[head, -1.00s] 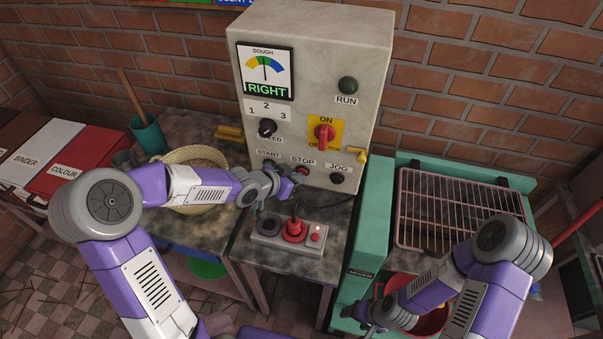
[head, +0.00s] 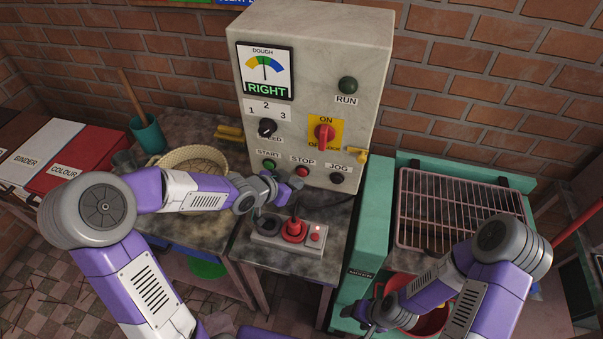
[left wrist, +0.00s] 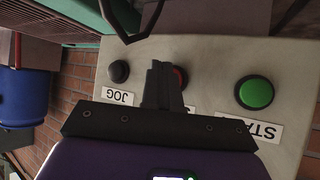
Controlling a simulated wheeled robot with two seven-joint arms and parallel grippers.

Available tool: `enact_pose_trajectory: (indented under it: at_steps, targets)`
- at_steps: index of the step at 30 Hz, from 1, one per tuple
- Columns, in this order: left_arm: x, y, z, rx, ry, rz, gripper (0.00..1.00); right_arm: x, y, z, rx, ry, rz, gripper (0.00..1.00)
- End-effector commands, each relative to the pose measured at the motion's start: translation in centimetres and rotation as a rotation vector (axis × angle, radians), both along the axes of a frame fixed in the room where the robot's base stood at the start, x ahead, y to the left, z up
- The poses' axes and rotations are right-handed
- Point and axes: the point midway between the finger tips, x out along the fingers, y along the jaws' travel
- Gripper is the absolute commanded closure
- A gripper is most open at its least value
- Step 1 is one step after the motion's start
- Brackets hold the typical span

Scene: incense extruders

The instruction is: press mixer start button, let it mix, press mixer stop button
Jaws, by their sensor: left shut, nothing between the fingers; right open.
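The control box (head: 318,60) stands against the wall. Its green START button (head: 269,164), red STOP button (head: 302,171) and black JOG button (head: 337,179) sit in a row low on the front. The dough gauge (head: 265,69) reads RIGHT, and the RUN lamp (head: 348,85) is dark green and looks unlit. My left gripper (head: 297,182) is shut and empty, just below and in front of the STOP button. In the left wrist view, its fingers (left wrist: 163,82) partly cover the red STOP button (left wrist: 180,77); contact looks absent. My right gripper (head: 372,314) is low at the right, by a red bowl (head: 432,322).
A woven basket (head: 190,152) and a teal cup (head: 148,134) stand left. A teal frame with a wire rack (head: 455,210) is at right.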

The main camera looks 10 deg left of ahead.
Motion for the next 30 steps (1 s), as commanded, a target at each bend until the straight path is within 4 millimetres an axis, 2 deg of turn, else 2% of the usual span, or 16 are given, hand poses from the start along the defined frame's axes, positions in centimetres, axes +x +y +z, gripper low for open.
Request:
enact_pose_trajectory:
  at_steps: [15,30]
  targets:
    - [-4.6,0.2,0.0,0.0,0.001,0.001,1.0,0.0,0.0,0.3,0.0,0.0,0.0,0.35]
    - [-4.8,0.2,0.0,0.0,0.0,0.001,1.0,0.0,0.0,0.3,0.0,0.0,0.0,0.35]
